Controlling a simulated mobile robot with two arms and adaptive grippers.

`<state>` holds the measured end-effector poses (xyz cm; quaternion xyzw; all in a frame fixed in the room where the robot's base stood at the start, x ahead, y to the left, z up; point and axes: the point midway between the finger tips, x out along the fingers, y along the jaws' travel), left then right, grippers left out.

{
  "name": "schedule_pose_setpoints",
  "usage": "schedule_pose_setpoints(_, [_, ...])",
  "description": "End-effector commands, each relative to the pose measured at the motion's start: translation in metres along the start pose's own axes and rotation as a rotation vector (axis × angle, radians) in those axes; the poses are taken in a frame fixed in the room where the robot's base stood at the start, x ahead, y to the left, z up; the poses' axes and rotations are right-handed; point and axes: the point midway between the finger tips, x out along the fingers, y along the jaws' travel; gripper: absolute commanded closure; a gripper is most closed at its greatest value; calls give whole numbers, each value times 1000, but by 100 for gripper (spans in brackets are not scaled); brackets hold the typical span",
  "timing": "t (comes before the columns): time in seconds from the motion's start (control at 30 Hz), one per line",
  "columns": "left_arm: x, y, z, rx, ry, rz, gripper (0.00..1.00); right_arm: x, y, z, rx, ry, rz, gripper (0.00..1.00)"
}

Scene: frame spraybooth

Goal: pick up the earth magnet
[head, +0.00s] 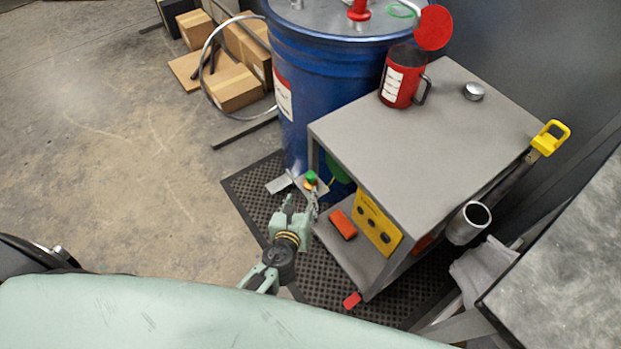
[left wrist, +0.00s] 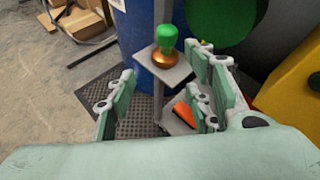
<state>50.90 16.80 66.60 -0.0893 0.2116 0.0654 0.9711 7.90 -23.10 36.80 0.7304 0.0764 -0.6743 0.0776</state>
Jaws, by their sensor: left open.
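The earth magnet appears to be the small piece with a green knob and a copper-coloured base (head: 311,179). It stands upright on a small grey plate (left wrist: 148,55) beside the blue drum. In the left wrist view the earth magnet (left wrist: 165,48) is ahead, beyond and between the spread fingers. My left gripper (head: 300,204) is open and empty, just short of the magnet in the head view. Its fingers also show in the left wrist view (left wrist: 160,98), apart from the magnet. My right gripper is not in view.
A blue drum (head: 300,95) stands behind the plate. A grey cart (head: 420,150) stands to the right, with a red mug (head: 398,80) and a silver disc (head: 473,91) on top. A yellow box (head: 377,222) and an orange block (head: 342,224) are below. Open floor lies left.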

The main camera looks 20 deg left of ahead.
Motion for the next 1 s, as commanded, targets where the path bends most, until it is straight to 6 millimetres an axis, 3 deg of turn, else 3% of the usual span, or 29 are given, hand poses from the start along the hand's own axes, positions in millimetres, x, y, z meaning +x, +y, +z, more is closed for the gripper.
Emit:
schedule_pose_setpoints(0.13, [8,-6,21,99,-47,-4,52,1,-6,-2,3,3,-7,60])
schedule_pose_setpoints(0.63, [72,-4,25,101,-45,-4,52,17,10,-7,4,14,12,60])
schedule_pose_setpoints(0.97, [78,-4,27,100,-44,-4,52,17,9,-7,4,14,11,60])
schedule_pose_setpoints(1.0, [78,-4,27,100,-44,-4,56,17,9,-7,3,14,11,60])
